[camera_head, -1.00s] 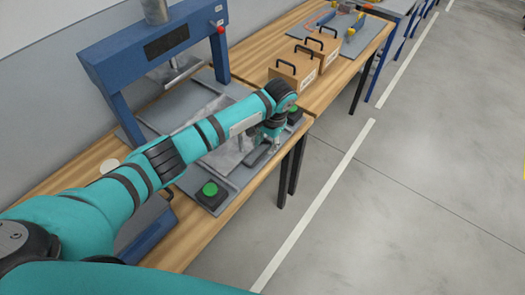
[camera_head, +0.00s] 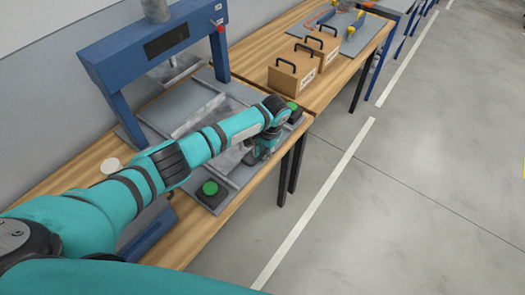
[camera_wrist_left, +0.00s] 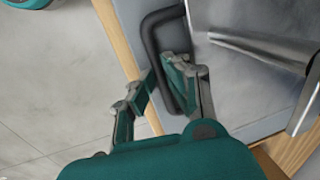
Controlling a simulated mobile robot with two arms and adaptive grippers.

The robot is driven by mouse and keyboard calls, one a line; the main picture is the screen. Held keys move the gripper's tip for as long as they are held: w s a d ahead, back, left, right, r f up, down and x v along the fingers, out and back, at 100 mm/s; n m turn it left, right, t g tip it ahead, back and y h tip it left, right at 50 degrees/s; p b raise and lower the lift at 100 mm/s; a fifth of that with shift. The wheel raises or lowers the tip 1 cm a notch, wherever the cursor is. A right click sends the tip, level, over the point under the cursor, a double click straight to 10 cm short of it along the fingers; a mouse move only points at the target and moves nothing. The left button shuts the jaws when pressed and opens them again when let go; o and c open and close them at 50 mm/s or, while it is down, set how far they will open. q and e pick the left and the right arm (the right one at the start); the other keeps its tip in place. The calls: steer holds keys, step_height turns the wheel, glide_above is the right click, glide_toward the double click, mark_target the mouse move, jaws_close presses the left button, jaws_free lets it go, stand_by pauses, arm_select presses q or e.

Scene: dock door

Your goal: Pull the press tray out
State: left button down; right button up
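The press tray (camera_head: 181,116) is a grey plate under the blue press (camera_head: 105,72), with a shiny metal sheet on it. Its black handle (camera_wrist_left: 153,38) and the metal part beside it show in the left wrist view. My left gripper (camera_wrist_left: 161,70) has its two fingers close together on either side of the handle's bar and looks shut on it. In the head view, the left gripper (camera_head: 258,155) is at the tray's front edge, and my arm covers part of the tray. My right gripper is not in view.
Green buttons (camera_head: 210,188) on dark boxes stand near the bench front, one on each side of the gripper. Cardboard boxes (camera_head: 293,75) with black handles stand farther along the wooden bench (camera_head: 255,65). The floor in front (camera_head: 400,200) is clear.

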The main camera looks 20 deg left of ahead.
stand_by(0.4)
arm_select(q)
steer(key=d, duration=0.1)
steer(key=s+d+p, duration=0.1)
steer(key=d, duration=0.2)
steer(key=shift+s+d+r+p, duration=0.1)
steer(key=shift+s+d+p, duration=0.2)
steer(key=shift+p, duration=0.1)
steer(key=shift+d, duration=0.15)
steer(key=c, duration=1.4)
jaws_free()
steer(key=r, duration=0.4)
steer(key=d+r, duration=0.1)
steer(key=r, duration=0.2)
steer(key=d+r, duration=0.1)
steer(key=r, duration=0.3)
steer(key=shift+s+r, duration=0.35)
steer(key=shift+s, duration=0.05)
steer(key=shift+f, duration=0.1)
